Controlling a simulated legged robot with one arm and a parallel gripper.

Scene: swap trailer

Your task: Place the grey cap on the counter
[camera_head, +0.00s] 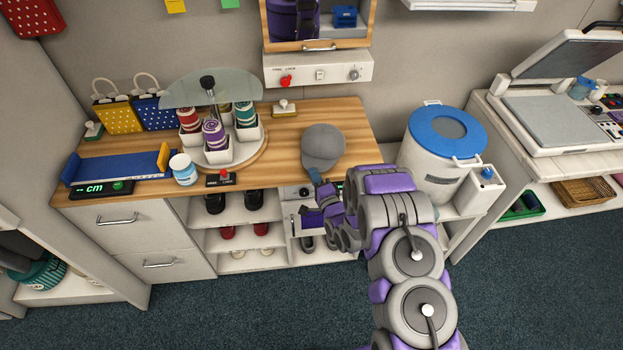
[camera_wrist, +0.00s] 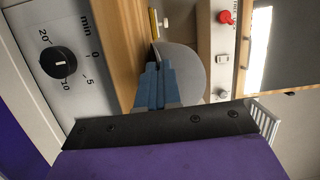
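The grey cap (camera_head: 322,145) is at the right part of the wooden counter (camera_head: 352,126), with its crown up and its brim towards the front edge. I cannot tell whether it rests on the wood or hangs just above it. My gripper (camera_head: 314,175) reaches in from the lower right, its blue fingertips at the brim. In the wrist view my gripper (camera_wrist: 154,75) has its blue fingers close together at the near edge of the cap (camera_wrist: 185,72), and they look shut on the brim. The brim is mostly hidden by the fingers.
Left of the cap stands a round carousel (camera_head: 243,162) with cups. Shoe shelves (camera_head: 237,240) are below. A white bin with a blue lid (camera_head: 445,130) stands right.

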